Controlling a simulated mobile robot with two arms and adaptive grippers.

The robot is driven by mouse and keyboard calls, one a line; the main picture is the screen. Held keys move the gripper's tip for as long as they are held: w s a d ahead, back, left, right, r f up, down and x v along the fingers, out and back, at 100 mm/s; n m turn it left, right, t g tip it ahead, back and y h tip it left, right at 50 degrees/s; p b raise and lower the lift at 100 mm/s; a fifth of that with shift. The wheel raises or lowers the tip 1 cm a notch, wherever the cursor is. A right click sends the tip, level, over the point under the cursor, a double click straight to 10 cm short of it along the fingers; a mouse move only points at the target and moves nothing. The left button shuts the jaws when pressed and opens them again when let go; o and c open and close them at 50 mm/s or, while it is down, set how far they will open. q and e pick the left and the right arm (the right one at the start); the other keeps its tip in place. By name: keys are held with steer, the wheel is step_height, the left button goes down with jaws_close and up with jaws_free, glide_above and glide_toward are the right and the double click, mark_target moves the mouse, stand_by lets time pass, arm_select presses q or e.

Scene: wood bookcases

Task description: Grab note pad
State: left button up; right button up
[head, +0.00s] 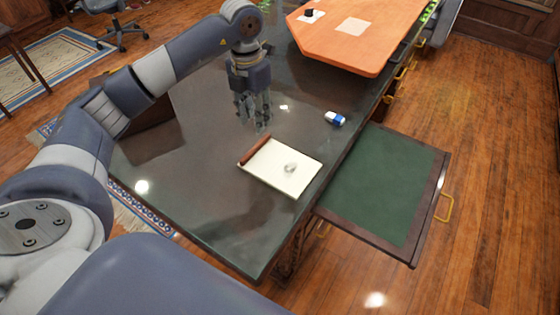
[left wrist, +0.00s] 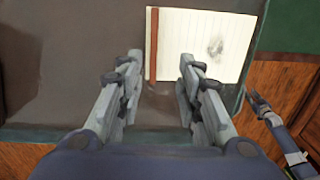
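The note pad (head: 282,167) lies flat on the dark desk near its front right edge. It has cream pages with a grey smudge or small round mark and a reddish-brown binding strip on its left side. My left gripper (head: 256,118) hangs above the desk, just behind the pad's binding in the head view, pointing down. In the left wrist view the note pad (left wrist: 203,45) lies beyond the fingertips, its binding between them in line. The left gripper (left wrist: 158,62) is open with nothing between its fingers. In the left wrist view, part of my right gripper (left wrist: 260,105) shows at the right.
A blue and white eraser-like object (head: 335,118) lies on the desk behind the pad. An orange board (head: 350,45) covers the desk's far end. A green-topped pull-out leaf (head: 375,185) with a brass handle juts out at the right. The desk's left part is clear.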

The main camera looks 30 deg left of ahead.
arm_select(q)
glide_above(256, 146)
steer(key=f, duration=0.4)
steer(key=shift+s+a, duration=0.2)
steer(key=shift+s, duration=0.05)
step_height(256, 146, down, 6)
steer(key=shift+w+d+f+p, duration=0.15)
steer(key=shift+f+p, duration=0.1)
steer(key=shift+p, duration=0.5)
steer(key=shift+c, duration=0.3)
jaws_close()
